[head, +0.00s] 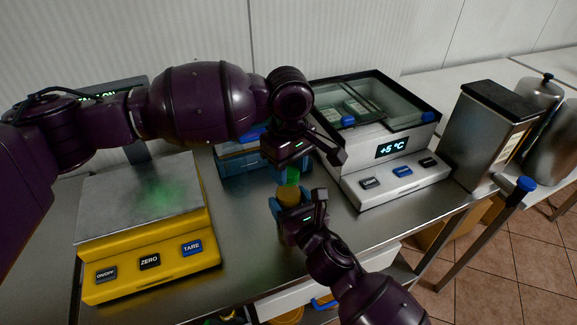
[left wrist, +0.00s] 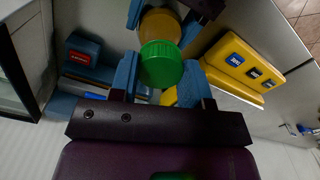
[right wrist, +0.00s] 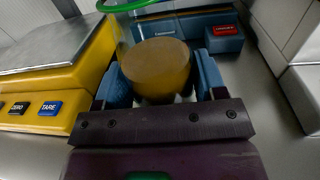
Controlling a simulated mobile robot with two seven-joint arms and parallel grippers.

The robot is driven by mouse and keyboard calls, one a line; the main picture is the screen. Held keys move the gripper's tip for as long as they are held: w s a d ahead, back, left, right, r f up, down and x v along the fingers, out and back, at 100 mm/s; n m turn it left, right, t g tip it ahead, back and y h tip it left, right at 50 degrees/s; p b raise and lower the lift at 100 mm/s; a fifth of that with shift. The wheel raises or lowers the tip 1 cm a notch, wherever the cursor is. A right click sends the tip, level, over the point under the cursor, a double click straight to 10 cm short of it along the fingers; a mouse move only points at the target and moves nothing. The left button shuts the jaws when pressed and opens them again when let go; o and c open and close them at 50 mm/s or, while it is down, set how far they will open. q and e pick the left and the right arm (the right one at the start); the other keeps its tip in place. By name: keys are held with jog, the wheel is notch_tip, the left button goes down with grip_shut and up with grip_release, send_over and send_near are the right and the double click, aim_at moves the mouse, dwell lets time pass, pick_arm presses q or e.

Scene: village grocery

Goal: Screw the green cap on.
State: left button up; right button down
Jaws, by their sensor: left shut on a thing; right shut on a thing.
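The green cap (head: 293,176) is held by my left gripper (head: 292,168). In the left wrist view the cap (left wrist: 161,64) sits between the blue fingers of my left gripper (left wrist: 160,78). My right gripper (head: 291,205) is shut around an amber jar (head: 289,194) below the cap. In the right wrist view the jar (right wrist: 156,68) stands between the blue fingers of my right gripper (right wrist: 160,84). The jar's lower part is mostly hidden.
A yellow scale (head: 150,260) stands left on the metal counter (head: 245,240). A blue box (head: 237,160) is behind the grippers. A white cooling unit (head: 390,170) with a glass lid stands right, beside a metal canister (head: 490,125). Some counter in front is clear.

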pick_arm(q)
jog(key=m, duration=1.6)
jog(key=shift+m, duration=0.3)
jog(key=m, duration=0.9)
jog(key=shift+f+m, duration=0.1)
jog(key=shift+m, duration=0.3)
jog(key=m, duration=0.8)
jog(key=shift+m, duration=0.3)
jog(key=m, duration=0.5)
jog(key=o, duration=1.1)
